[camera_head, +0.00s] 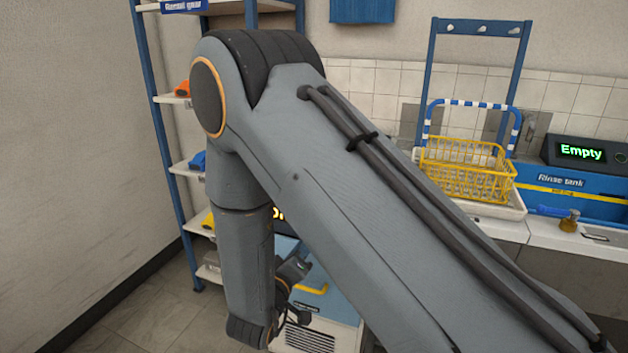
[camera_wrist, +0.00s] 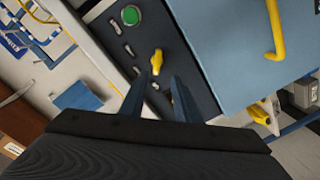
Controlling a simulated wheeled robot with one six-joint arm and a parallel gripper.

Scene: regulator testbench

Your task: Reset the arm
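My arm fills the middle of the head view, folded over with its forearm hanging down. My gripper (camera_wrist: 161,77) shows in the wrist view with its two dark blue fingers apart and nothing between them. A yellow knob (camera_wrist: 156,62) on a dark control panel (camera_wrist: 183,40) lies just past the fingertips in the picture. I cannot tell how far it is from them, but they do not look closed on it. A green round button (camera_wrist: 130,15) sits higher on the same panel. In the head view the gripper is small and mostly hidden by my arm.
A blue-topped machine with a yellow handle (camera_head: 311,289) stands below my arm. A shelf rack (camera_head: 165,135) stands at the left. A yellow basket (camera_head: 465,168) sits on a white tray at the right, near the rinse tank (camera_head: 570,183) with a display reading "Empty". Floor shows at lower left.

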